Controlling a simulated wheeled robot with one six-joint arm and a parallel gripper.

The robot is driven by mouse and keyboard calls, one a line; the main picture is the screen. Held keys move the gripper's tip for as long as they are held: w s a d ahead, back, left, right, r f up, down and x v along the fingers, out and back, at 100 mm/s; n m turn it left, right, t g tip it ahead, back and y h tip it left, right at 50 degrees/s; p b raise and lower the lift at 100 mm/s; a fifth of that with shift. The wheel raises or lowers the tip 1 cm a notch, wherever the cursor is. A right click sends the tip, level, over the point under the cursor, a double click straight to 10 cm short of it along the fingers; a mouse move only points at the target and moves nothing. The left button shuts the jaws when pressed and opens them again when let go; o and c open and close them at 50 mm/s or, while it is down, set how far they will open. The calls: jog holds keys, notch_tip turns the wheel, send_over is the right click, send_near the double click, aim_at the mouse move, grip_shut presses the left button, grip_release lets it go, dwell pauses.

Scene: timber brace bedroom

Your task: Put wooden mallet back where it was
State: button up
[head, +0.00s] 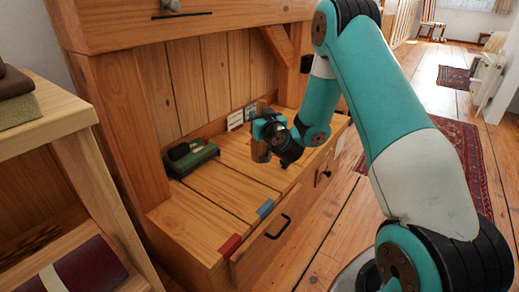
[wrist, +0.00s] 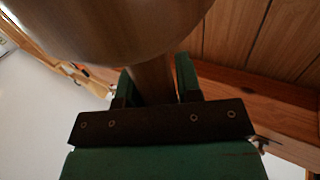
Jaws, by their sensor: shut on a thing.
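The wooden mallet shows close up in the wrist view (wrist: 110,30), its large rounded head filling the top left. Its handle (wrist: 152,82) runs down between the two green fingers of my gripper (wrist: 157,78), which is shut on it. In the head view my gripper (head: 270,130) is above the wooden bench surface (head: 208,218), towards its far part. A brown part of the mallet (head: 260,151) hangs at the gripper's left side. Whether the mallet touches the surface is hard to tell.
A green box with a black item (head: 190,156) sits left of my gripper. White cards (head: 236,120) stand behind it. Red (head: 230,245) and blue (head: 266,208) tags mark the front edge, above a drawer handle (head: 278,227). The near surface is clear. A post (head: 125,130) rises at left.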

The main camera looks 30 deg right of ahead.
jog(key=shift+f+b, duration=2.5)
jog(key=shift+f, duration=0.7)
jog(key=o, duration=0.9)
jog(key=shift+o, duration=0.2)
jog(key=shift+r, duration=0.15)
jog(key=shift+s+a+f+b, duration=0.1)
jog(key=shift+s+f+b, duration=0.2)
jog(key=shift+s+b, duration=0.65)
jog(key=s+a+b, duration=0.2)
jog(key=s+b, duration=0.8)
jog(key=b, duration=0.1)
jog(key=shift+r, duration=0.3)
jog(key=shift+a, duration=0.2)
